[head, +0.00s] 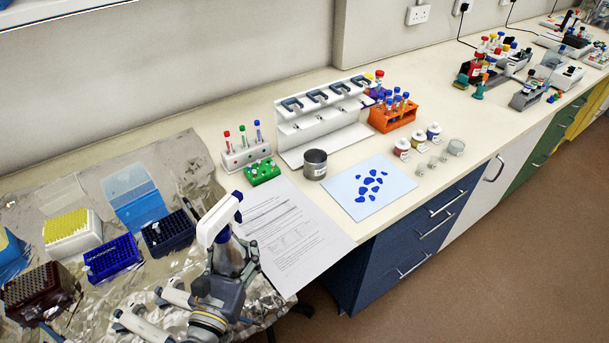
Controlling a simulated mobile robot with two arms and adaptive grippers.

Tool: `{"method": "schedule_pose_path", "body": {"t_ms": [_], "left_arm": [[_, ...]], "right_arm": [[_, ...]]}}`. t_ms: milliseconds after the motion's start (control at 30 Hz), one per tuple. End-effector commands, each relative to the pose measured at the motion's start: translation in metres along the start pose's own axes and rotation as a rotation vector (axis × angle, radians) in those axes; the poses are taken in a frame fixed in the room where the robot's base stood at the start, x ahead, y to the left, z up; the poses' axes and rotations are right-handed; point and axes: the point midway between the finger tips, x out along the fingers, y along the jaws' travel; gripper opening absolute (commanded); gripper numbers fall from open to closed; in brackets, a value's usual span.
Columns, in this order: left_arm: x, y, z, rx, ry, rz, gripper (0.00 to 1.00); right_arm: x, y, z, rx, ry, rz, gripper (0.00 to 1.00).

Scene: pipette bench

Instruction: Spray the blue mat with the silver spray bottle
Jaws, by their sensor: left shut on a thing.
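The silver spray bottle (227,254) is upright in my left gripper (236,265), at the lower left of the head view. Its white spray head with a dark blue nozzle shows above the fingers, which are shut around the body. The lower part of the bottle is hidden by the gripper. The blue mat (397,184) lies flat on the bench near the front edge, right of the bottle and apart from it. It is pale blue with several dark blue patches on it. My right gripper is not in view.
Printed sheets (290,238) lie between bottle and mat. A metal cup (314,164), a white pipette stand (322,118) and an orange tube rack (392,116) stand behind. Small jars (402,148) stand right of the mat. Tip boxes (113,258) crowd the foil at left.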

Motion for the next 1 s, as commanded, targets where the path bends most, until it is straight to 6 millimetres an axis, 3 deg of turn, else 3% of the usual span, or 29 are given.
{"method": "schedule_pose_path", "body": {"t_ms": [100, 200, 467, 567, 1000], "left_arm": [[0.035, -0.009, -0.001, -0.002, -0.005, -0.059, 0.00], [0.051, -0.015, -0.005, -0.003, -0.003, -0.097, 0.00], [0.066, -0.021, -0.010, -0.006, 0.002, -0.130, 0.00], [0.069, -0.023, -0.009, -0.007, -0.005, -0.140, 0.00], [0.147, -0.058, 0.006, 0.003, -0.006, -0.329, 0.00]], "right_arm": [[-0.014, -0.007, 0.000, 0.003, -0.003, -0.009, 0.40], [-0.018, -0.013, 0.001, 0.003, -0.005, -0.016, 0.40], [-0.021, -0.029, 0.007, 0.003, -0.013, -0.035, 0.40], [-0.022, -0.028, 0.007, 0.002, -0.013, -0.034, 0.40], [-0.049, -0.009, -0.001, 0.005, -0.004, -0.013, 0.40]]}}
